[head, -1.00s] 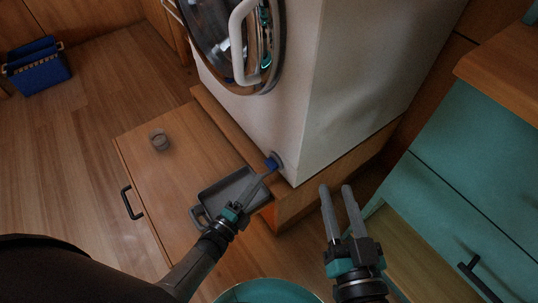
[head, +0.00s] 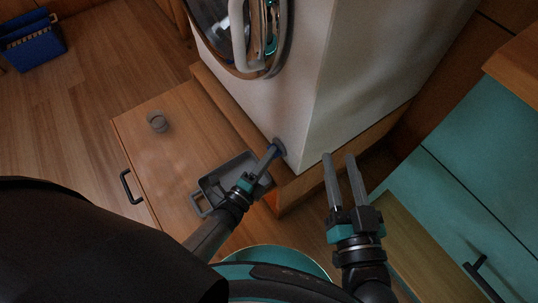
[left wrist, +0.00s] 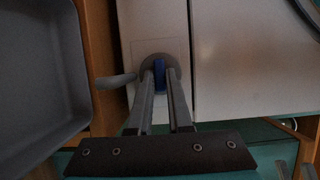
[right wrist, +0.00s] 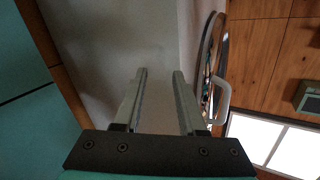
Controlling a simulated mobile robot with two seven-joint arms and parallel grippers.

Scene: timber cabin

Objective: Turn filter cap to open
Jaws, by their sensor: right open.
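The filter cap (head: 280,146) is a round grey disc with a blue grip bar, low on the front of the white washing machine (head: 300,100). In the left wrist view the cap's blue bar (left wrist: 159,72) stands between the two fingers of my left gripper (head: 272,153). The fingers are drawn in close on both sides of the bar and hide part of it. A grey tab (left wrist: 115,81) sticks out left of the cap. My right gripper (head: 339,157) is open and empty, right of the machine's corner.
A grey tray (head: 215,184) with a handle lies below the cap on the wooden drawer (head: 170,165). Teal cabinets (head: 455,190) are at the right. A blue basket (head: 35,42) sits far left on open floor.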

